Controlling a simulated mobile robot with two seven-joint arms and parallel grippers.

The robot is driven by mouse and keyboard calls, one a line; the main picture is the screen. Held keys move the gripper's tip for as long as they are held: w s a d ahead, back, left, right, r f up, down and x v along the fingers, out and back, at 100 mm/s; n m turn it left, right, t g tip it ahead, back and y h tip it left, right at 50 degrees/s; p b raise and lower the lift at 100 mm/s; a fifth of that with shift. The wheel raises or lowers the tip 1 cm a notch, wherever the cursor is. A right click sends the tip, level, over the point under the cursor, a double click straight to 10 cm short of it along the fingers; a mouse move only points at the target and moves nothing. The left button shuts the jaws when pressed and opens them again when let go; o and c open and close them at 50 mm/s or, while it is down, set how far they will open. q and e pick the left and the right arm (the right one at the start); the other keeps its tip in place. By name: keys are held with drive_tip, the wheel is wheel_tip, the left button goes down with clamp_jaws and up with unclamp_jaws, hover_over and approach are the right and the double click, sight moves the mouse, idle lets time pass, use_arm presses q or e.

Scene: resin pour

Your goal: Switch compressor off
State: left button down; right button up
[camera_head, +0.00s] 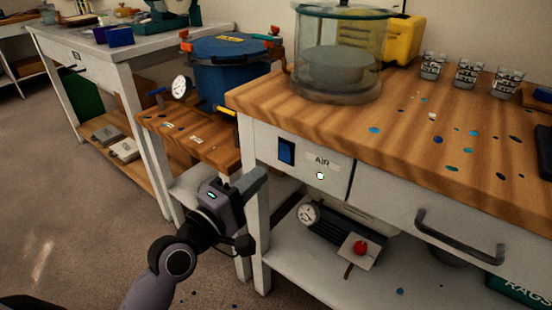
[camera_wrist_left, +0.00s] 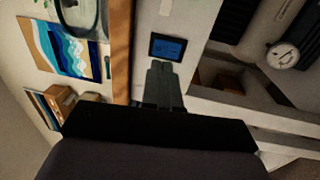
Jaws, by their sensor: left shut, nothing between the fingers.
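The blue rocker switch (camera_head: 286,151) is set in the white front panel of the wood-topped bench, left of a label reading AIR (camera_head: 322,161). The switch also shows in the left wrist view (camera_wrist_left: 168,47), just beyond the fingertips. My left gripper (camera_head: 258,180) is shut and empty, a little below and left of the switch; whether it touches the panel I cannot tell. The dark compressor (camera_head: 335,232) with a white gauge sits on the shelf below. My right gripper is not in view.
A red knob (camera_head: 360,247) on a plate is by the compressor. A drawer handle (camera_head: 460,238) sticks out at the right. A blue pressure pot (camera_head: 228,72) stands on the lower bench (camera_head: 190,137) at left. A clear chamber (camera_head: 340,55) and several cups are on the benchtop.

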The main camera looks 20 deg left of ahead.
sight(286, 150)
use_arm(q)
drive_tip(key=x, duration=0.5)
drive_tip(key=shift+b+x, duration=0.35)
drive_tip(key=shift+x, duration=0.45)
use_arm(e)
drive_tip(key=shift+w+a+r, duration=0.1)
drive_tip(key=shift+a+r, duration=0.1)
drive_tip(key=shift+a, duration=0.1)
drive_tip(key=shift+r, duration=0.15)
